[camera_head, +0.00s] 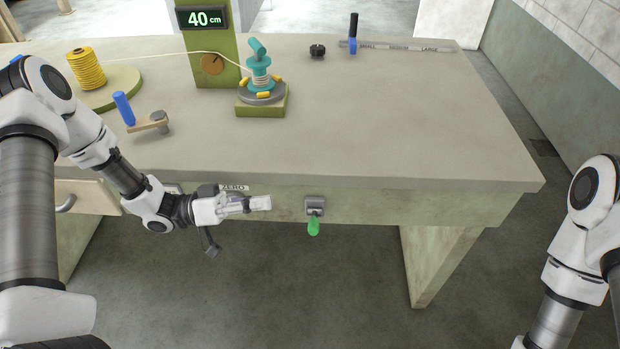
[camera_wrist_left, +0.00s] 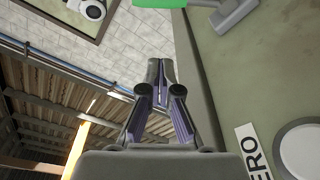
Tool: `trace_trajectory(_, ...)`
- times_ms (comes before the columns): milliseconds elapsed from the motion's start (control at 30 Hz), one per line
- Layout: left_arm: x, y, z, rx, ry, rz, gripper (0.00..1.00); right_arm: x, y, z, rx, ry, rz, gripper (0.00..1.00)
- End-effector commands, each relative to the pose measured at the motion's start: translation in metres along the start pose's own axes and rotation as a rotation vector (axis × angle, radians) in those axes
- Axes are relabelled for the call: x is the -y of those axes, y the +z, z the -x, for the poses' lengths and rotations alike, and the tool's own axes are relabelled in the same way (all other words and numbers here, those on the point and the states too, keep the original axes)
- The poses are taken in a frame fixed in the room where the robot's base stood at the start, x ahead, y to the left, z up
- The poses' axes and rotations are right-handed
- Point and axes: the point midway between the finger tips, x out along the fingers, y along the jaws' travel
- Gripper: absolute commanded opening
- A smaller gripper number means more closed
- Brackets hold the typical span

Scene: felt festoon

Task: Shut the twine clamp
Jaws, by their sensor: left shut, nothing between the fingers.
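A green-handled lever (camera_head: 314,226) hangs down from a grey bracket (camera_head: 315,204) on the table's front edge. In the left wrist view the bracket (camera_wrist_left: 236,14) is at the top right. A teal post (camera_head: 260,75) with a tilted top and twine around it stands on a grey disc. No label shows which of these is the twine clamp. My left gripper (camera_head: 265,202) is shut and empty, in front of the table edge, left of the green lever and apart from it. The left wrist view shows its fingertips together (camera_wrist_left: 157,72). My right gripper is out of view.
A ZERO label (camera_head: 233,188) is behind my left wrist. A yellow twine spool (camera_head: 87,70), a blue-handled crank (camera_head: 124,108), a post reading 40 cm (camera_head: 208,45) and a black knob (camera_head: 317,51) stand on the table. Its right front area is clear.

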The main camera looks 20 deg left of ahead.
Motion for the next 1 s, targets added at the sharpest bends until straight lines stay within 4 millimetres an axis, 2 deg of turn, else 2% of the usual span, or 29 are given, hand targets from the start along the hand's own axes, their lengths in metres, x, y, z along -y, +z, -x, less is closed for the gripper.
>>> trace_trajectory(33, -0.006, -0.01, -0.001, -0.003, -0.001, -0.003, 0.0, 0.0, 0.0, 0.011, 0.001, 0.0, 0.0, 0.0)
trace_trajectory(67, -0.007, -0.012, -0.001, -0.003, 0.0, -0.005, 0.0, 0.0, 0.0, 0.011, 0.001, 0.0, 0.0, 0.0)
trace_trajectory(433, -0.005, -0.01, -0.003, -0.002, 0.001, -0.006, 0.0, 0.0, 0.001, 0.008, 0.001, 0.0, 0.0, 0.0)
trace_trajectory(567, -0.005, -0.009, -0.012, 0.002, 0.003, -0.005, 0.0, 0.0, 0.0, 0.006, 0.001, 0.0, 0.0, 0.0)
trace_trajectory(667, -0.005, -0.008, -0.029, 0.004, 0.005, -0.005, 0.0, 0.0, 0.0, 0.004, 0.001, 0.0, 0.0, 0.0)
trace_trajectory(1000, -0.006, -0.008, -0.103, 0.005, 0.005, -0.006, 0.0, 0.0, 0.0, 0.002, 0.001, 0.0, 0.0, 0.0)
